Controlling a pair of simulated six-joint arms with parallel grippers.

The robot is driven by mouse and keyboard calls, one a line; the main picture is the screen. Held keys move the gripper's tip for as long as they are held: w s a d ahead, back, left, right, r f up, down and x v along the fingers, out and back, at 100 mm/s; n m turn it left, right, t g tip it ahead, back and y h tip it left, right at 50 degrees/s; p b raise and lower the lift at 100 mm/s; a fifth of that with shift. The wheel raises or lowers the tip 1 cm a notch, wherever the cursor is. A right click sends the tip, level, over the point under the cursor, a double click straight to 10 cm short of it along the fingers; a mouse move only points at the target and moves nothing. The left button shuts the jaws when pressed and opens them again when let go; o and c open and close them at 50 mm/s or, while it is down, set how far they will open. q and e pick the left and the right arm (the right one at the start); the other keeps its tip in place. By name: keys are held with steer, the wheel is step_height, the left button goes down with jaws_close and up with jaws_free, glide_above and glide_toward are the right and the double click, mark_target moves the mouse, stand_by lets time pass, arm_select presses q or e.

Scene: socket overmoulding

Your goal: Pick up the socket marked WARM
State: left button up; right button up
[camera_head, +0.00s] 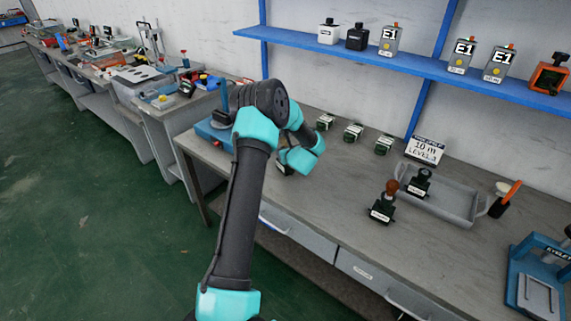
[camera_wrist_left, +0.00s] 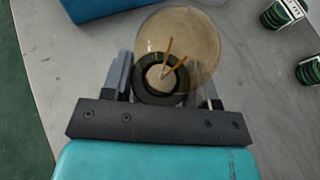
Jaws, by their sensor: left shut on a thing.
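In the left wrist view my left gripper (camera_wrist_left: 162,88) is shut on a dark round socket (camera_wrist_left: 138,88). A brownish translucent disc with two thin yellow-orange strands shows on its top. No marking on this socket can be read from here. In the head view the teal wrist of my left arm hides most of the gripper, low over the bench. Three dark green sockets with pale labels stand in a row behind it: one (camera_head: 325,121), a second (camera_head: 352,132) and a third (camera_head: 383,144). Their labels are too small to read. My right gripper is not in view.
A grey tray (camera_head: 462,207) holds a dark stamp-like item (camera_head: 420,182), with a sign (camera_head: 425,149) behind. A brown-topped dark item (camera_head: 382,208) stands left of the tray. A blue device (camera_head: 215,135) is left of my arm; a blue press (camera_head: 538,275) is at right.

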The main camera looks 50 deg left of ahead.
mark_target(287, 145)
arm_select(q)
steer(key=shift+c, duration=1.2)
steer(key=shift+r, duration=0.1)
steer(key=shift+r, duration=1.55)
steer(key=shift+s+d+r, duration=0.15)
steer(key=shift+d+r, duration=0.05)
steer(key=s+d+r, duration=0.1)
steer(key=s+d, duration=0.9)
steer(key=d, duration=0.1)
steer(key=shift+d+r, duration=0.2)
steer(key=shift+d, duration=0.1)
steer(key=shift+s, duration=0.1)
